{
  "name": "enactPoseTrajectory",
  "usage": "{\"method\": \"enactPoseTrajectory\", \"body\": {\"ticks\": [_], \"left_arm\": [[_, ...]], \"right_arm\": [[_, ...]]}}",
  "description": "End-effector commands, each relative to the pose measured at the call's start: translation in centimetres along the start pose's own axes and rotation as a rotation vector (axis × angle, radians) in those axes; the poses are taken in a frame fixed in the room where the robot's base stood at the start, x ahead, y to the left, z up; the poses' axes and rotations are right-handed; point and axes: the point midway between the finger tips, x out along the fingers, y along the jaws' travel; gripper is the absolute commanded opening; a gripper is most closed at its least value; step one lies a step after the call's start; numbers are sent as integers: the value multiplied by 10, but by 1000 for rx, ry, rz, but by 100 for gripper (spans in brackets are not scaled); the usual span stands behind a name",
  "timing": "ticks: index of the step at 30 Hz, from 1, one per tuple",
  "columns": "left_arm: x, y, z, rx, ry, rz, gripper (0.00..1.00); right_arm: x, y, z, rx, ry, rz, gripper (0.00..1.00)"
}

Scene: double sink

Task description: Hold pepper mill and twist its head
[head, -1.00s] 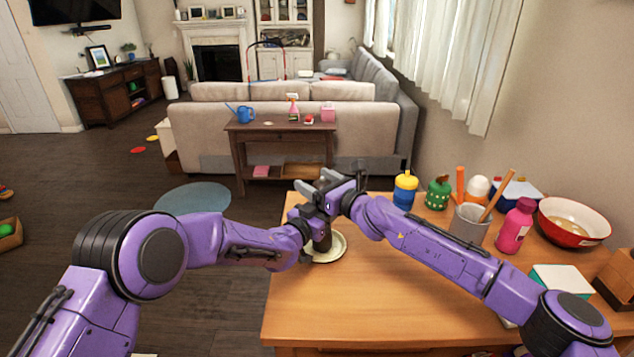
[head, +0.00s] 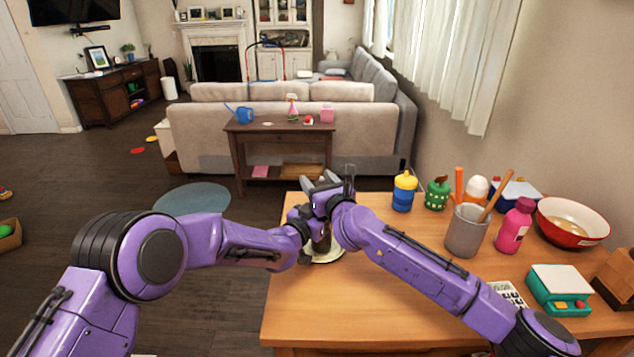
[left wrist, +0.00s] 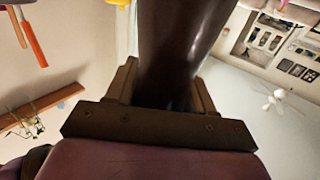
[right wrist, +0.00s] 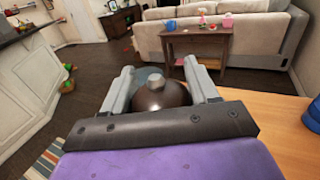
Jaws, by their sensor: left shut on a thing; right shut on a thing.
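The pepper mill (head: 322,242) stands at the table's far left corner, over a pale plate (head: 327,258), mostly hidden by my grippers in the head view. Its dark brown, glossy body (left wrist: 180,45) rises between the fingers of my left gripper (left wrist: 168,85), which is shut on it. My right gripper (head: 326,188) is above the left one (head: 303,222) and shut on the mill's head. In the right wrist view the round brown head with a grey knob (right wrist: 158,96) sits between the right fingers. Whether the mill touches the plate is hidden.
On the table's right are a yellow-blue bottle (head: 403,191), green shaker (head: 437,194), grey utensil cup (head: 465,232), pink bottle (head: 514,226), red bowl (head: 573,221) and teal scale (head: 558,290). The table's front middle (head: 350,310) is clear.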

Motion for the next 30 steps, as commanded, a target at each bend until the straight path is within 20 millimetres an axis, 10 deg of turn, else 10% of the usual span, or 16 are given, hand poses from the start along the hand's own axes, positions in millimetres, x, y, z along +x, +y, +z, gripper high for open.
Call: {"method": "enactPoseTrajectory", "body": {"ticks": [27, 28, 30], "left_arm": [[0, 1, -1, 0, 3, 1, 19], [0, 1, -1, 0, 3, 1, 19], [0, 1, -1, 0, 3, 1, 19]], "right_arm": [[-1, -5, -1, 3, 0, -210, 28], [-1, -5, -1, 3, 0, -210, 62], [-1, -5, -1, 3, -1, -210, 80]]}}
